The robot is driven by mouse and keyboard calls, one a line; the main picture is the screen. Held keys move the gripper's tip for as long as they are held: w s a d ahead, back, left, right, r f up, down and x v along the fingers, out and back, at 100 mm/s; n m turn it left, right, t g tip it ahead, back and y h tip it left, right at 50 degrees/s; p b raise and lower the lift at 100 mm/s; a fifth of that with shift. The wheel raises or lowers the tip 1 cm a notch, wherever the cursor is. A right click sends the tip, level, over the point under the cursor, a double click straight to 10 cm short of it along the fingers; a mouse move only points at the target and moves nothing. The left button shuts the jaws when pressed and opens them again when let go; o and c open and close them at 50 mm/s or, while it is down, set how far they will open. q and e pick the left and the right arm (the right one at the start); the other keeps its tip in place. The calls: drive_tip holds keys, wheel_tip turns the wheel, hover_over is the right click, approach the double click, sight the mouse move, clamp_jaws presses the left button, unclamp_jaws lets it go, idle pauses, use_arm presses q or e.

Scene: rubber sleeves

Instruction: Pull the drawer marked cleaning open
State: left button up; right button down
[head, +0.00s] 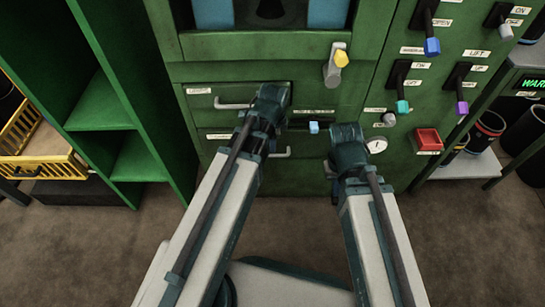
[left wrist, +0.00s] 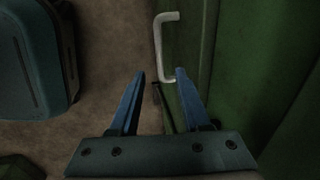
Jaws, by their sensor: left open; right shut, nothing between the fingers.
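The green cabinet front has an upper drawer (head: 200,101) and a lower drawer (head: 212,143), each with a label and a pale bar handle. The labels are too small to read, so I cannot tell which says cleaning. The upper handle (head: 233,105) is left of my left wrist; the lower handle (head: 281,154) is partly behind my left arm. In the left wrist view, my left gripper (left wrist: 160,75) is open, with one end of a pale handle (left wrist: 160,45) near and between its fingertips; contact is unclear. My right gripper (head: 333,168) is shut and empty before the cabinet's right part.
Levers, knobs, a gauge (head: 376,145) and a red box (head: 428,139) are on the panel at right. A green shelf unit (head: 100,103) and yellow basket (head: 40,150) stand at left. A side table (head: 480,165) holds dark cups. Floor in front is clear.

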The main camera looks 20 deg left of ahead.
sight(273, 156)
use_arm(q)
drive_tip(key=f+b, duration=0.2)
drive_tip(key=f, duration=0.1)
drive_tip(key=w+f+b, duration=0.1)
drive_tip(key=f+b, duration=0.4)
drive_tip(key=shift+w+a+f+b, duration=0.25)
drive_tip(key=shift+w+f+b, duration=0.05)
drive_tip(key=shift+f+b, duration=0.1)
drive_tip(key=shift+c, duration=0.4)
clamp_jaws()
idle(0.7)
